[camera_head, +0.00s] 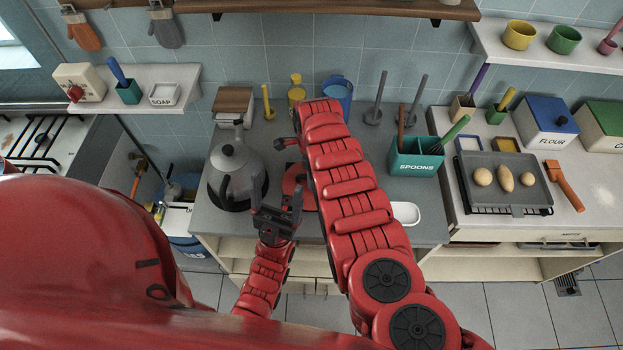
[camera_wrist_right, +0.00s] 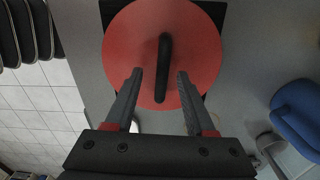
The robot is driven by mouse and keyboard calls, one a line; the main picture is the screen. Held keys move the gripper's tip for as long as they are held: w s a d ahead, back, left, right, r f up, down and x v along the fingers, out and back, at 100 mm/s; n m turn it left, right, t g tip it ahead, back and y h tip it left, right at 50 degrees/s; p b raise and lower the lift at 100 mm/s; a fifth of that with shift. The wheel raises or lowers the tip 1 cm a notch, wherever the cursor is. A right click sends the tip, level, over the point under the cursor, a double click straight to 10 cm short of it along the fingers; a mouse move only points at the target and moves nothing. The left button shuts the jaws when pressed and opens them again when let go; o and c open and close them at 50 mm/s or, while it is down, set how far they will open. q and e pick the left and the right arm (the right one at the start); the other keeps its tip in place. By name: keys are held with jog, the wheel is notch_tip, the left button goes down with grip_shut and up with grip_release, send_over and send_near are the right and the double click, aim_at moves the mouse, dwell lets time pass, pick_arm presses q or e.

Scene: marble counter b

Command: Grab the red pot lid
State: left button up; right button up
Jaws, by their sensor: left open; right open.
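The red pot lid (camera_wrist_right: 120,40) fills the upper middle of the right wrist view, with its black bar handle (camera_wrist_right: 164,50) on top. In the head view only part of the lid (camera_head: 293,182) shows, beside my right arm, which hides the rest. My right gripper (camera_wrist_right: 160,73) is open and empty, its two fingers one on each side of the handle in the picture. Whether the fingers are level with the handle or above it I cannot tell. My left gripper (camera_head: 277,200) is open and empty near the counter's front edge, between the kettle and the lid.
A grey kettle (camera_head: 232,165) stands left of the lid. A blue pitcher (camera_head: 338,92) stands behind it, and a white dish (camera_head: 405,213) lies to the right.

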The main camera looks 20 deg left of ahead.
notch_tip(320, 180, down, 2)
jog(key=shift+w+f+b, duration=0.1)
jog(key=shift+w+b, duration=0.05)
jog(key=shift+b, duration=0.3)
jog(key=shift+a, duration=0.1)
grip_shut()
